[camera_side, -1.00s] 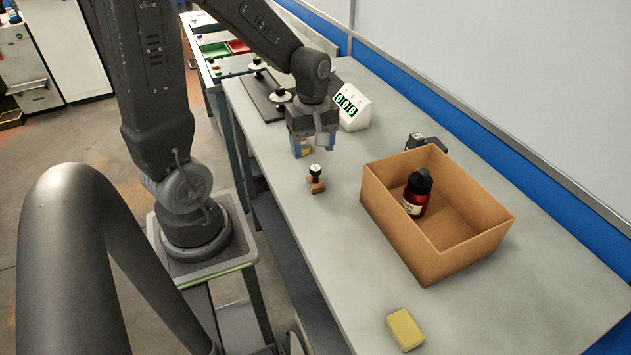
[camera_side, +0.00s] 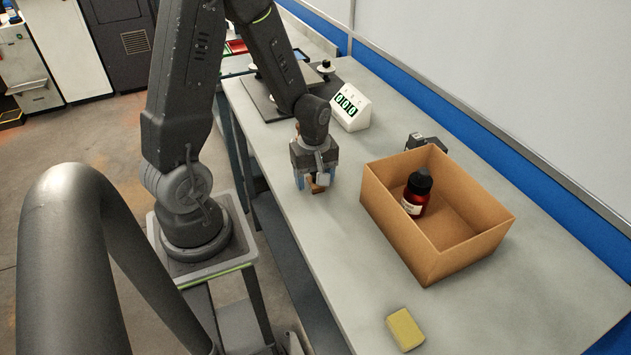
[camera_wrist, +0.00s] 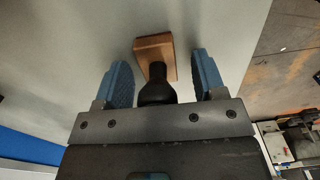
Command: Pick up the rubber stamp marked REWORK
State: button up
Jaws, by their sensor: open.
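The rubber stamp (camera_side: 317,188) stands on the bench, mostly hidden behind my gripper (camera_side: 312,184) in the side view. In the wrist view the stamp (camera_wrist: 154,52) shows a wooden block and a black handle. My gripper (camera_wrist: 164,72) is open, with one blue finger on each side of the stamp. The handle lies between the fingers, close to the palm, and there is a gap on both sides. No marking on the stamp can be read.
An open cardboard box (camera_side: 402,235) holding a dark red bottle (camera_side: 416,193) stands to the right. A yellow block (camera_side: 405,329) lies at the front. A white counter display (camera_side: 350,107) and a dark board (camera_side: 262,103) are behind. The bench between gripper and block is clear.

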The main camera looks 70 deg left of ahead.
jog(key=c, duration=1)
jog(key=shift+c, duration=0.2)
